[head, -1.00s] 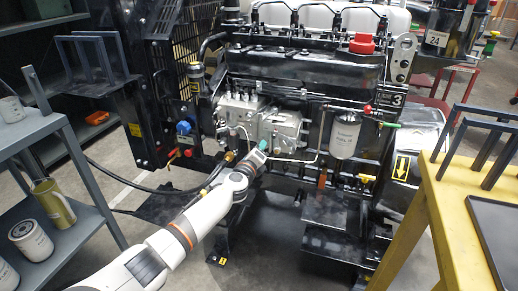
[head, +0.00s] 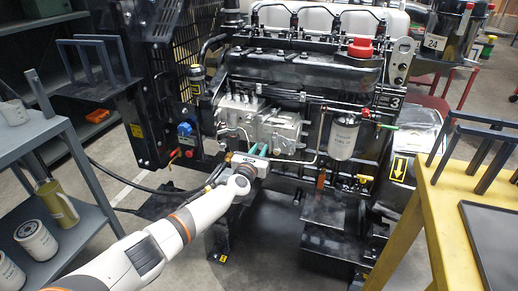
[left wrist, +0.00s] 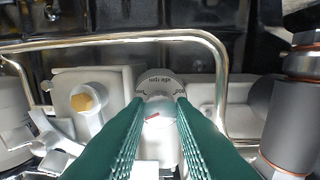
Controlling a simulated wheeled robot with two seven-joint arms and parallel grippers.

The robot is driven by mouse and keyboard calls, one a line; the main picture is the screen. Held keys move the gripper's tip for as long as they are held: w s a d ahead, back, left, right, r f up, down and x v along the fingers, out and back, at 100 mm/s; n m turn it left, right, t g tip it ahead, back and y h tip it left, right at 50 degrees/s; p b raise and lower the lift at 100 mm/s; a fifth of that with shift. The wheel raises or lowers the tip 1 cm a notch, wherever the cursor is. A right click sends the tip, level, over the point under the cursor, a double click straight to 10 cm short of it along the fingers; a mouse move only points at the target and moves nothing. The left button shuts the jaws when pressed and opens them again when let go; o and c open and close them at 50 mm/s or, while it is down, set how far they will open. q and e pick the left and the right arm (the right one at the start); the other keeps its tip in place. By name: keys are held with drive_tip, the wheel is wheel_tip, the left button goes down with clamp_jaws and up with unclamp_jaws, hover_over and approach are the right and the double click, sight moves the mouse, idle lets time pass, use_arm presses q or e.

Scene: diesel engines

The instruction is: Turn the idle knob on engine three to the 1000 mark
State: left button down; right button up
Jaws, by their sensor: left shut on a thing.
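Engine three (head: 300,68), with a "3" plate, stands in the middle of the head view. The idle knob (left wrist: 157,118) is a small light round knob with a short red mark, low in front of its dial plate (left wrist: 158,80). The plate reads "idle rpm", with numbers at its sides partly covered by the fingers. My left gripper (left wrist: 159,104) is shut on the knob, one green finger on each side. In the head view the same gripper (head: 257,150) is at the pump housing on the engine's front, hiding the knob. My right gripper is not in view.
A metal pipe (left wrist: 215,60) curves over and beside the dial. A hex fitting (left wrist: 84,102) is left of the knob and a dark cylinder (left wrist: 292,115) right. A grey shelf (head: 75,225) stands left and a yellow table (head: 440,215) right.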

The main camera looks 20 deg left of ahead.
use_arm(q)
drive_tip(key=m+p, duration=0.3)
drive_tip(key=m, duration=0.5)
drive_tip(key=shift+m, duration=0.4)
drive_tip(key=shift+f+m+p, duration=0.15)
drive_tip(key=shift+m+p, duration=0.15)
drive_tip(key=shift+m, duration=0.8)
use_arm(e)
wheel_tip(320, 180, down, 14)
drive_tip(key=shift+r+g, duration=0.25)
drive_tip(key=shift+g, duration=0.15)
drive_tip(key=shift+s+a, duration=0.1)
use_arm(q)
drive_tip(key=c, duration=1.3)
unclamp_jaws()
drive_tip(key=shift+o, duration=0.3)
